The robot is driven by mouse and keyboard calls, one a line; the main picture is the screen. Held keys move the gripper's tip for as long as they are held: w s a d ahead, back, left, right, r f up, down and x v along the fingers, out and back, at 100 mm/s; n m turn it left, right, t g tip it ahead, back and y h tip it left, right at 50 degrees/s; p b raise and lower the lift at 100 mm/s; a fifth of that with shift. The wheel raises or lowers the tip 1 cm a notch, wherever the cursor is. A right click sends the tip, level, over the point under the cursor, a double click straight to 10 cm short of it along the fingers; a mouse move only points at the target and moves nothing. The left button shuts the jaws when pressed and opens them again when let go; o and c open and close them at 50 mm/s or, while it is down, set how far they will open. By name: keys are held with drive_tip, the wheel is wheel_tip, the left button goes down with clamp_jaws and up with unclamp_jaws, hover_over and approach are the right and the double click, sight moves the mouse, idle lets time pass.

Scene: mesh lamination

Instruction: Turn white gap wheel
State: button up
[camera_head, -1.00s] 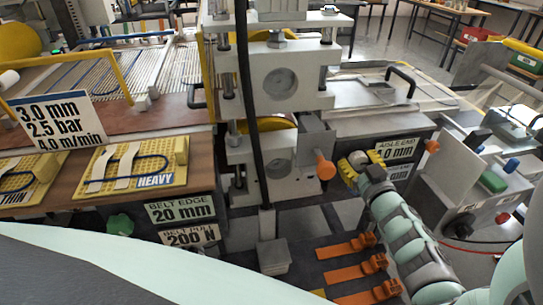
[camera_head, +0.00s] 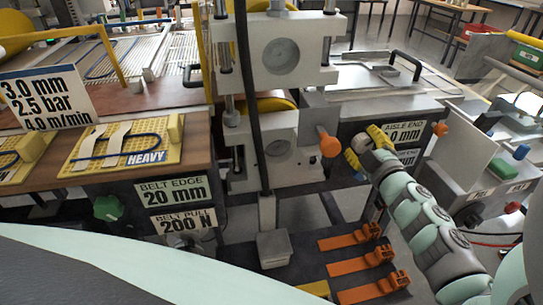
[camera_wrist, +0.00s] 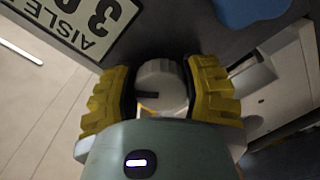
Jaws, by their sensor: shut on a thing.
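The white gap wheel (camera_wrist: 162,82) is a round pale knob with a dark mark on its face, in the middle of the wrist view. My gripper (camera_wrist: 161,92) has its yellow fingers on both sides of the wheel and is shut on it. In the head view my gripper (camera_head: 366,149) is at the front of the machine, right of the rollers' housing, and the wheel (camera_head: 361,145) shows small between the fingers. The "AISLE END" sign (camera_head: 404,132) is beside it, its number partly covered by my gripper. In the wrist view the sign (camera_wrist: 75,25) is cut off, showing a 3.
An orange knob (camera_head: 329,145) stands close left of my gripper, and another (camera_head: 440,129) to its right. A green knob (camera_head: 108,208) is at the left under the belt table. A blue part (camera_wrist: 248,10) is near the wheel.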

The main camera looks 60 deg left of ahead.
idle(0.3)
drive_tip(key=o, duration=1.2)
drive_tip(key=shift+d, duration=0.1)
drive_tip(key=shift+d, duration=0.35)
drive_tip(key=v, duration=1.1)
drive_tip(key=shift+s, duration=0.15)
